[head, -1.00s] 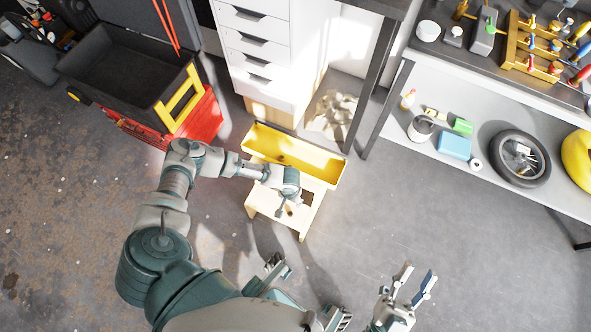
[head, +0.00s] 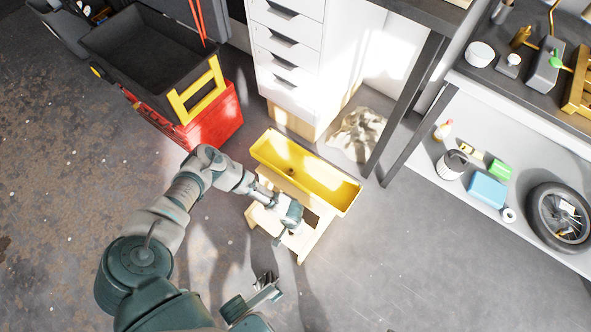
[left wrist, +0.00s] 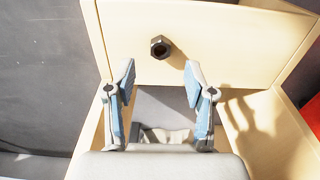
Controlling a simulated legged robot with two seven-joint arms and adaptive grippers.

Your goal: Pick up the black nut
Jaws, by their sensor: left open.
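The black nut (left wrist: 160,47) is a small dark hexagonal piece with a hole, on a pale wooden surface in the left wrist view. My left gripper (left wrist: 158,90) is open, its two blue-padded fingers apart and empty. The nut appears beyond the fingertips, roughly centred between them, and is not held. In the head view, my left gripper (head: 281,236) is over the small wooden stool (head: 300,248), partly hidden by its own wrist. I cannot clearly make out the nut there.
A yellow tray (head: 335,192) stands just behind my left wrist. A red toolbox (head: 215,118) and white drawers (head: 290,62) stand behind. A shelf (head: 470,205) with a tyre (head: 545,220) is at the right. The floor right of the stool is clear.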

